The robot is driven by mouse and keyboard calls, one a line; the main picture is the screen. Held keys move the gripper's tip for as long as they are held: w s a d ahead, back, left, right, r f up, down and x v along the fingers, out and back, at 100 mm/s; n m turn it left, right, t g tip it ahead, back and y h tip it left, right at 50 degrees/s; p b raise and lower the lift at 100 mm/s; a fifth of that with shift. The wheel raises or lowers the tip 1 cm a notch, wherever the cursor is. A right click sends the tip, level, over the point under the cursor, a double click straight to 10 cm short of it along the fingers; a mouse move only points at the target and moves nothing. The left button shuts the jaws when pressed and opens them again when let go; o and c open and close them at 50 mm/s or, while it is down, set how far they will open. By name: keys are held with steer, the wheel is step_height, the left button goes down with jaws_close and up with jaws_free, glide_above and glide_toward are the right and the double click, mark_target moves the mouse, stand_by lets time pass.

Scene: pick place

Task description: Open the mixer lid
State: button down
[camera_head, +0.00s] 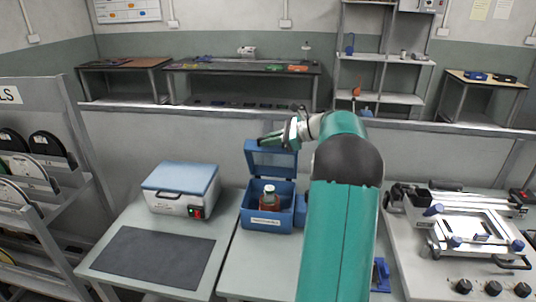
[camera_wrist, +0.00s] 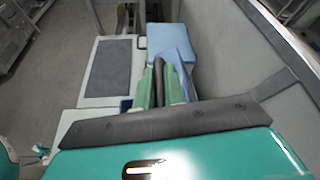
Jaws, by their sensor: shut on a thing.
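The mixer is a blue box (camera_head: 253,217) with a pale label on its front, standing on the middle table. Its blue lid (camera_head: 272,163) is raised and stands nearly upright at the back. A bottle with reddish contents and a pale cap (camera_head: 269,196) stands inside. My gripper (camera_head: 272,139) is at the lid's top edge, reaching in from the right, and is shut on it.
A white device with a light blue top (camera_head: 182,181) and a dark mat (camera_head: 153,257) are on the left table. A rack of discs (camera_head: 30,175) stands far left. A white framed apparatus with black knobs (camera_head: 465,235) is at right. A low wall runs behind.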

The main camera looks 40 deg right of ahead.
steer(key=shift+m+g+y, duration=0.3)
steer(key=shift+m+g, duration=0.1)
steer(key=shift+m, duration=0.3)
steer(key=w+d, duration=0.1)
steer(key=w+d+r, duration=0.1)
steer(key=d, duration=0.1)
steer(key=shift+w+d, duration=0.2)
steer(key=shift+w, duration=0.15)
steer(key=shift+w+d+r, duration=0.25)
steer(key=shift+w+d, duration=0.5)
steer(key=shift+d, duration=0.2)
steer(key=c, duration=1.5)
jaws_free()
steer(key=v, duration=1.4)
steer(key=shift+f, duration=0.15)
